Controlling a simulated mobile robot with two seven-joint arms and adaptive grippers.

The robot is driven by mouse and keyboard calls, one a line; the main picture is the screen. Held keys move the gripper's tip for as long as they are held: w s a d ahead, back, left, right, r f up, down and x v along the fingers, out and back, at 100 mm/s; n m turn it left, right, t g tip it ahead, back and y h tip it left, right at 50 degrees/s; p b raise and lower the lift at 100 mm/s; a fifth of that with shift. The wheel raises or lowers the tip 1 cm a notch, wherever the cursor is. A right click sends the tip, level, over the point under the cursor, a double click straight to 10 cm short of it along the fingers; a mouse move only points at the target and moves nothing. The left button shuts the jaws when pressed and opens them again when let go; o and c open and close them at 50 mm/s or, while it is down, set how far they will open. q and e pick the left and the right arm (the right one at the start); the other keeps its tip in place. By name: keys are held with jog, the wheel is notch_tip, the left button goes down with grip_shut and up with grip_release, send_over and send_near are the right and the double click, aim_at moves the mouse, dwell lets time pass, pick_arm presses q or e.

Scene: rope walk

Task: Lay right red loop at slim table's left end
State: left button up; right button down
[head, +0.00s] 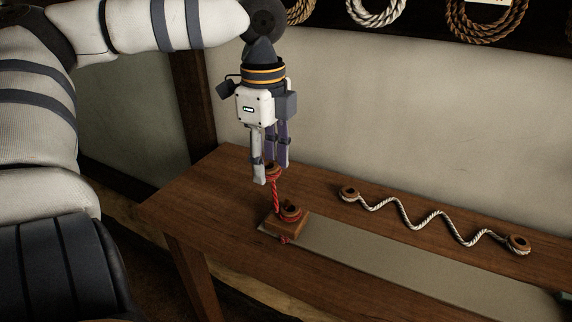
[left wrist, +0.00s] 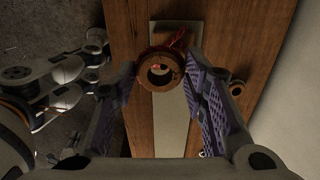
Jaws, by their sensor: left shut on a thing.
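My left gripper (head: 268,172) is shut on a brown wooden ring, the red loop (left wrist: 144,68), and holds it above the slim table (head: 190,196) near its left end. The ring also shows between the fingertips in the head view (head: 273,169), partly hidden by them. A red rope (head: 276,195) hangs from it to a second wooden ring (head: 290,212) with red rope around it, at a wooden block (head: 300,226) on the table. In the left wrist view the gripper's fingers (left wrist: 160,75) flank the held ring.
A grey strip (head: 400,270) runs along the table from the block to the right. A white rope (head: 430,217) with a wooden ring at each end lies in zigzags behind it. Rope coils (head: 376,10) hang on the wall. Bare wood lies left of the block.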

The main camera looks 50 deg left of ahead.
pick_arm(q)
send_over(230, 214)
jog(key=shift+f, duration=0.35)
dwell(0.4)
jog(key=shift+f, duration=6.55)
jog(key=o, duration=0.9)
jog(key=shift+o, duration=0.2)
jog(key=shift+r, duration=0.1)
